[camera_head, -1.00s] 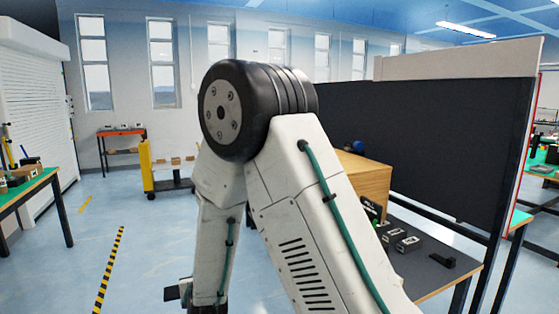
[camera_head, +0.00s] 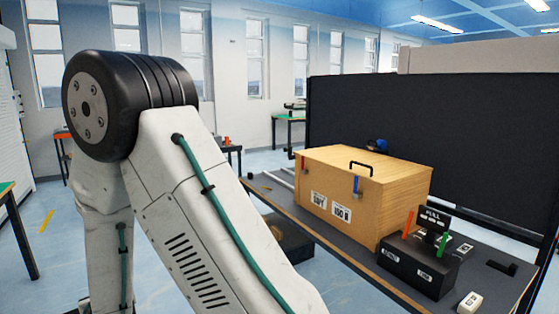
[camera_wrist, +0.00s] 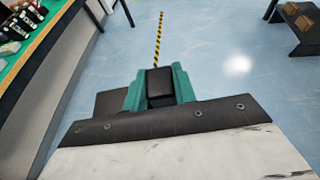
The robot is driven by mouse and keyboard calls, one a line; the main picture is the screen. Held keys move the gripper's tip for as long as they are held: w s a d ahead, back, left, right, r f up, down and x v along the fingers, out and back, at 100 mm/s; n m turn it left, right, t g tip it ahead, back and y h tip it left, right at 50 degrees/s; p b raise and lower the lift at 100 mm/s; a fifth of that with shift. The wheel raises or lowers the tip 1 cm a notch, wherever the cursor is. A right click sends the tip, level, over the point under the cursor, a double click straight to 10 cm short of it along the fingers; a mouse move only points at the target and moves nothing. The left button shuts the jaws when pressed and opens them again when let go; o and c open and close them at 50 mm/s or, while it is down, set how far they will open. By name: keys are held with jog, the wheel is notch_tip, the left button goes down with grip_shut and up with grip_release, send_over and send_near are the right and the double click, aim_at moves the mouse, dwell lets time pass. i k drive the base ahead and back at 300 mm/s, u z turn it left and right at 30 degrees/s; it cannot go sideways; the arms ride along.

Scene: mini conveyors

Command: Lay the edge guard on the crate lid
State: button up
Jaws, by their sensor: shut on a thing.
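My gripper (camera_wrist: 158,88) shows in the wrist view, its teal fingers shut on a dark piece, the edge guard (camera_wrist: 160,84). A dark grey flat part sticks out on the left of the fingers; I cannot tell whether it belongs to the guard. In the head view the gripper is not clearly seen, below the lower left edge. The wooden crate (camera_head: 338,213) stands on the dark bench in the head view. Its lid (camera_head: 330,158) is closed, with a black handle on top and coloured latches in front. The guard is apart from the lid.
A dark partition (camera_head: 460,150) rises behind. In the wrist view a green-topped table (camera_wrist: 35,38) is at left and open floor lies ahead.

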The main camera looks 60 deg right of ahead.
aim_at(331, 162)
jog(key=z, duration=0.35)
jog(key=i, duration=1.25)
jog(key=z, duration=1.65)
jog(key=i, duration=0.8)
jog(key=z, duration=0.65)
